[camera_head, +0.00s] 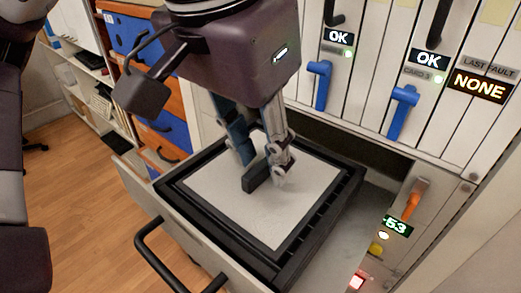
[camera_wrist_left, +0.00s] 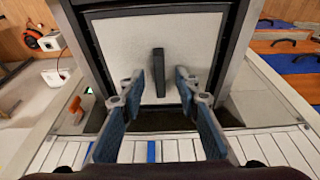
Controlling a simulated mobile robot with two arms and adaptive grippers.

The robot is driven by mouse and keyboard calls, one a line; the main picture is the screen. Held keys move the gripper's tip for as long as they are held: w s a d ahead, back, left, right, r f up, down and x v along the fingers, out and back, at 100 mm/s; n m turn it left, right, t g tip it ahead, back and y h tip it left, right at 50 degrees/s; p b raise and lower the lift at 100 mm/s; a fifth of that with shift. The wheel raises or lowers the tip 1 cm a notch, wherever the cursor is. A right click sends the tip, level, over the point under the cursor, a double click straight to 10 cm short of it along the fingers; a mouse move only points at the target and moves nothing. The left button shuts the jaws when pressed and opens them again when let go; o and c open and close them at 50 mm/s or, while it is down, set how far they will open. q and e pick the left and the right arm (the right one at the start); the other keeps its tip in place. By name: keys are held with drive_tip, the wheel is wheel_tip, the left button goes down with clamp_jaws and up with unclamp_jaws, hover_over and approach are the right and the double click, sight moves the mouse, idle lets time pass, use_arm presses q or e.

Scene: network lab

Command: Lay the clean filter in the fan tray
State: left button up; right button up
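The filter (camera_head: 225,198) is a pale grey-white square panel with a short black grip tab (camera_head: 257,178) standing at its middle. It appears to lie flat inside the black frame of the fan tray (camera_head: 319,222), a drawer pulled out of the cabinet. My left gripper (camera_head: 263,168) comes down over the panel. In the left wrist view the filter (camera_wrist_left: 120,60) and tab (camera_wrist_left: 159,70) show ahead of the left gripper (camera_wrist_left: 159,92), whose fingers are spread apart with nothing between their pads. The head view cannot settle whether a fingertip touches the panel. My right gripper is out of view.
The tray's black handle (camera_head: 168,258) sticks out at the front. Cabinet cards with blue levers (camera_head: 402,110) stand behind the tray. An orange lever (camera_head: 414,198) is right of it. Blue and orange drawers (camera_head: 163,135) are to the left, with open wooden floor (camera_head: 85,200) nearer.

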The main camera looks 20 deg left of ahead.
use_arm(q)
drive_tip(key=v, duration=1.2)
